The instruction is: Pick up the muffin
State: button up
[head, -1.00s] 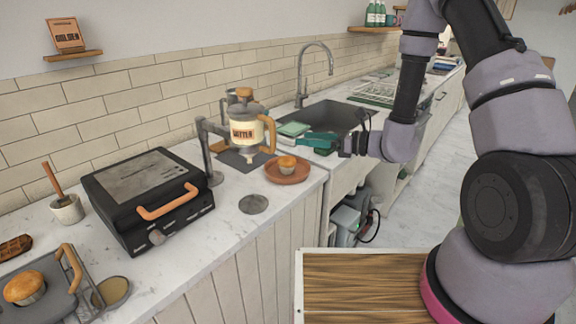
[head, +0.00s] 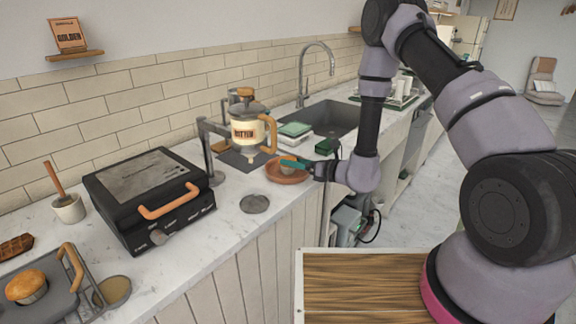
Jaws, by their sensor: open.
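A small muffin (head: 288,166) sits on a round terracotta plate (head: 273,177) on the marble counter, left of the sink. My gripper (head: 300,163), with green fingers, is at the plate and partly covers the muffin from the right. Its fingers are open; whether they touch the muffin cannot be told. A second muffin (head: 26,286) sits in a grey tray (head: 57,296) at the lower left, far from my gripper.
A black press grill (head: 150,195) with a wooden handle stands left on the counter. A batter dispenser (head: 247,130) on a stand is just behind the plate. The sink (head: 332,120) and a green-topped box (head: 294,130) are beyond.

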jog(key=shift+x, duration=1.45)
jog(key=shift+f, duration=0.1)
jog(key=c, duration=1.1)
